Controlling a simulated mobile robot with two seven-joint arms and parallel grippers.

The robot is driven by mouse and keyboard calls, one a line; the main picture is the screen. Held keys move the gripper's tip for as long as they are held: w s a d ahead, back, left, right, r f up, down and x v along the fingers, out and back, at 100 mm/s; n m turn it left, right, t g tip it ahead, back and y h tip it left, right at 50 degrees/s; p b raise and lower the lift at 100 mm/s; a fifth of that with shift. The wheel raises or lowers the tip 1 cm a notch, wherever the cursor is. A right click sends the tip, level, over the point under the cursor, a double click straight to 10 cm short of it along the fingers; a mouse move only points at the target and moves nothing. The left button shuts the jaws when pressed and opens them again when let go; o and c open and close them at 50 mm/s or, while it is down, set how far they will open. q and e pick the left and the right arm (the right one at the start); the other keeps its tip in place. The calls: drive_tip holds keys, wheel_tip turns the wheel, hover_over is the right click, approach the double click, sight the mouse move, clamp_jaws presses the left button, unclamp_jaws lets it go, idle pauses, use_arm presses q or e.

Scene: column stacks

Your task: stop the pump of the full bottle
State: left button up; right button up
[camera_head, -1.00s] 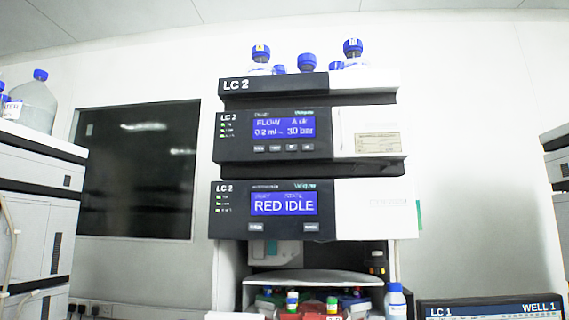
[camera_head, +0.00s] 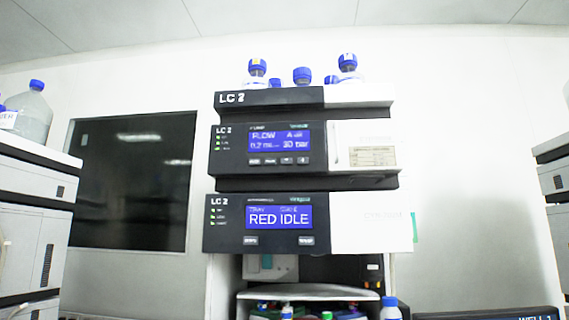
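The LC 2 stack stands in the middle of the head view. Its pump module (camera_head: 230,163) has a blue screen (camera_head: 280,142) that reads FLOW, about 0.2 ml and 30 bar, with several small buttons (camera_head: 278,160) under it. Below it is the LC 2 autosampler module (camera_head: 225,238), whose screen reads RED IDLE. Several blue-capped bottles stand on top of the stack, among them a left one (camera_head: 257,69) and a right one (camera_head: 348,66); their fill levels are hard to tell. Neither gripper is in view.
A large blue-capped bottle (camera_head: 32,112) stands on another stack (camera_head: 30,190) at the left edge. Part of a third stack (camera_head: 556,190) shows at the right edge. A monitor (camera_head: 490,315) is cut off at the bottom right.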

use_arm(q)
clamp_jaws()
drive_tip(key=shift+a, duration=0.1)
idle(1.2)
